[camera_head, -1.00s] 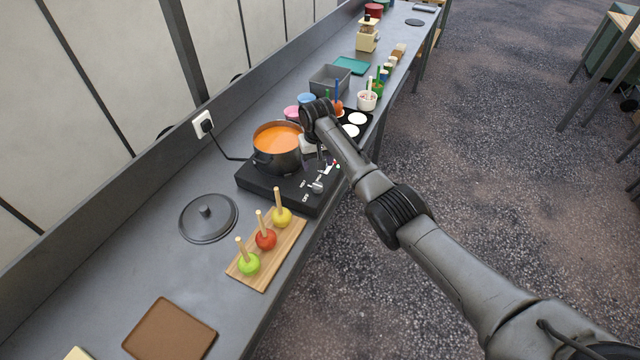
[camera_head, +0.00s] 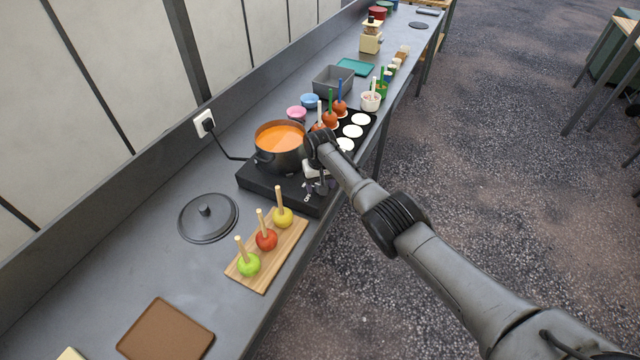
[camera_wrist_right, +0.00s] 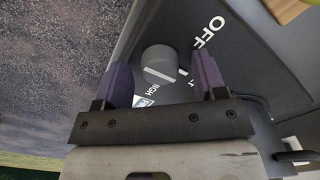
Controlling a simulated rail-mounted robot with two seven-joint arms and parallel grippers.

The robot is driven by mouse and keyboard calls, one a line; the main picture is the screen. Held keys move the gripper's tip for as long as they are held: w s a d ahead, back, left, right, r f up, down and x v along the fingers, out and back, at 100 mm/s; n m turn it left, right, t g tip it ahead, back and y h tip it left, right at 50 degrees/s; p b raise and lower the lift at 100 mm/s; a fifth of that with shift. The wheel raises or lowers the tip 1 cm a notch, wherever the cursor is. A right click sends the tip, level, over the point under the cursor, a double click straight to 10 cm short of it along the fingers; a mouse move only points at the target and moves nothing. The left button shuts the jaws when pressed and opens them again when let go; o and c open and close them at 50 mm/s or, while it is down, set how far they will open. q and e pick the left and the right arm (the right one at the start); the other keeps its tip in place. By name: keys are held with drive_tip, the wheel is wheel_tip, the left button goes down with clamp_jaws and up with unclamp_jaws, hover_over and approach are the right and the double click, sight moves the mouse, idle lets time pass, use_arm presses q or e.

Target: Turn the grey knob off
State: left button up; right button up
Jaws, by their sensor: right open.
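The grey knob (camera_wrist_right: 159,64) sits on the black panel of the hot plate (camera_head: 262,183), in the right wrist view. It is round with a pale pointer line, and white lettering stands around it, including "OFF" and "HIGH". The line does not point at "OFF". My right gripper (camera_wrist_right: 162,82) is open, its two purple fingers apart on either side of the knob. I cannot tell whether they touch it. In the head view my right gripper (camera_head: 320,186) is over the hot plate's front and hides the knob. My left gripper is not in view.
A pot of orange liquid (camera_head: 280,139) stands on the hot plate. A board with apples on sticks (camera_head: 290,247) lies in front, a dark lid (camera_head: 207,217) to the left. Coated apples and white rounds on a black tray (camera_head: 366,121) stand behind my arm.

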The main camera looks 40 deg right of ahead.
drive_tip(key=c, duration=0.9)
